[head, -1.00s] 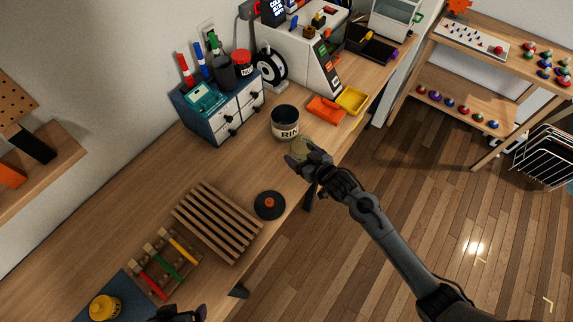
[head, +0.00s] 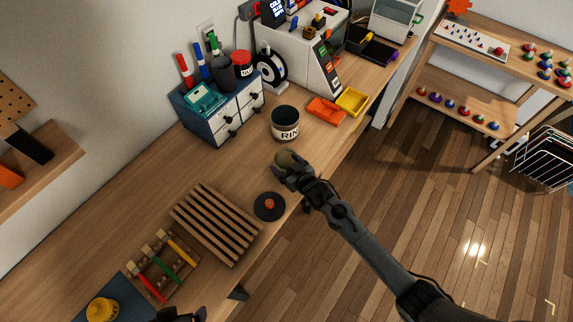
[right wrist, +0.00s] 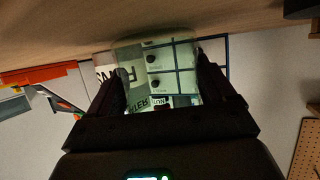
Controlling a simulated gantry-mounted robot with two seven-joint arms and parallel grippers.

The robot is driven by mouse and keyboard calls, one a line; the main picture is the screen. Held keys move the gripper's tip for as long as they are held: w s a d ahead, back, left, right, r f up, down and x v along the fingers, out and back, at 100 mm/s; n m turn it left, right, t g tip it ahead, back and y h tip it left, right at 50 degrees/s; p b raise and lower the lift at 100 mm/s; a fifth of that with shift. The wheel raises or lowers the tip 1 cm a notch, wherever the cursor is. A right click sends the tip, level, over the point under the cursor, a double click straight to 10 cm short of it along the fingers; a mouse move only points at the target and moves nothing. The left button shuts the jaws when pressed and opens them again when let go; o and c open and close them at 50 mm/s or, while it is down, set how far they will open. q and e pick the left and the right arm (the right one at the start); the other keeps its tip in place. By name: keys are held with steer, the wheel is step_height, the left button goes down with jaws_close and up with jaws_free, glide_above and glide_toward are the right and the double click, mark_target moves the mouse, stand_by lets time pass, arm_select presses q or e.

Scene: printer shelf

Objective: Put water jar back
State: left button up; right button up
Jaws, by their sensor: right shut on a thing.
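My right gripper (head: 287,167) is shut on the water jar (head: 284,158), a small olive-tinted jar, at the table's front edge below the rinse pot. In the right wrist view the see-through jar (right wrist: 158,60) sits between the two fingers, and the drawers show through it. Part of its lettering is visible. I cannot tell whether it touches the table. The dark pot marked "RIN" (head: 285,126) stands just beyond it, apart. My left gripper (head: 180,314) shows only partly at the bottom edge, and its fingers are not clear.
A black disc with an orange knob (head: 269,206) lies near the front edge, beside a slatted wooden rack (head: 216,224). A blue drawer box (head: 222,108) stands at the wall. Orange (head: 325,109) and yellow (head: 351,101) trays lie to the right. The wooden tabletop (head: 150,170) is clear at centre left.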

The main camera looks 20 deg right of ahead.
steer(key=o, duration=1.2)
steer(key=shift+f, duration=0.15)
steer(key=shift+r, duration=0.25)
steer(key=s+d+r+g+h, duration=0.1)
steer(key=s+r+g, duration=0.1)
steer(key=s, duration=0.9)
steer(key=s+d+r+g+h+p, duration=0.1)
steer(key=s+r+g, duration=0.2)
steer(key=s, duration=0.8)
steer(key=s+d+r+g, duration=0.1)
steer(key=s+r+g, duration=0.2)
steer(key=s, duration=0.9)
steer(key=shift+d+r+m+g+h, duration=0.3)
steer(key=shift+d+g+h, duration=0.1)
steer(key=shift+g, duration=0.4)
steer(key=shift+p, duration=0.3)
